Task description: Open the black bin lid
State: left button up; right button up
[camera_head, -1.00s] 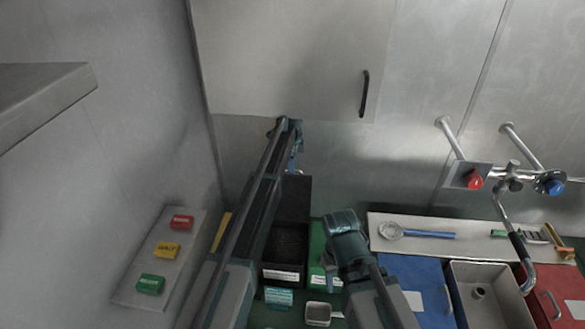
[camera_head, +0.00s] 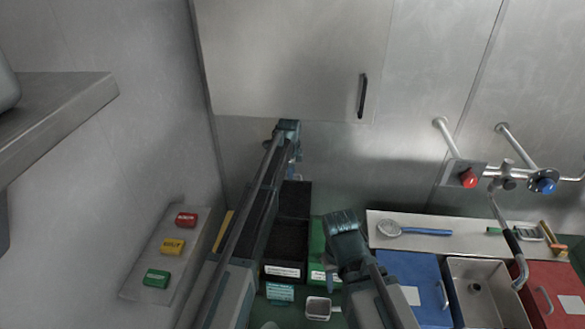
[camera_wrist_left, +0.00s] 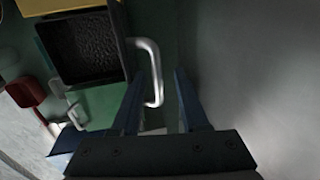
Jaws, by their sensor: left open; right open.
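The black bin (camera_head: 284,250) stands on the green surface, with dark granular contents showing inside. Its black lid (camera_head: 294,199) stands raised behind the opening. In the left wrist view the black bin (camera_wrist_left: 85,45) is at upper left, and a pale metal handle (camera_wrist_left: 157,72) curves out beside it. My left gripper (camera_head: 293,152) is behind the raised lid, near the back wall. In the left wrist view my open left gripper (camera_wrist_left: 156,82) has the handle between or just beyond its fingertips; contact cannot be told. My right gripper (camera_head: 335,275) is low beside the green bin, its fingers partly hidden.
A green bin (camera_head: 317,262) adjoins the black bin on the right. A blue lid (camera_head: 415,275), a sink (camera_head: 480,290) and a red lid (camera_head: 560,302) follow. A strainer (camera_head: 390,228) lies on the back ledge. The steel wall (camera_head: 330,165) is close behind my left gripper.

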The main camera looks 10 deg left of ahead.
pick_arm(q)
jog(key=s+f+b, duration=0.2)
jog(key=s+b, duration=0.1)
jog(key=s, duration=1)
jog(key=s+f+b, duration=0.9)
jog(key=f, duration=0.1)
jog(key=shift+s, duration=0.4)
jog(key=s+r+p, duration=0.4)
jog(key=r+p, duration=0.7)
notch_tip(320, 180, down, 14)
jog(key=w+b, duration=0.3)
jog(key=b, duration=1.1)
jog(key=shift+s+r, duration=0.1)
jog(key=shift+c, duration=0.2)
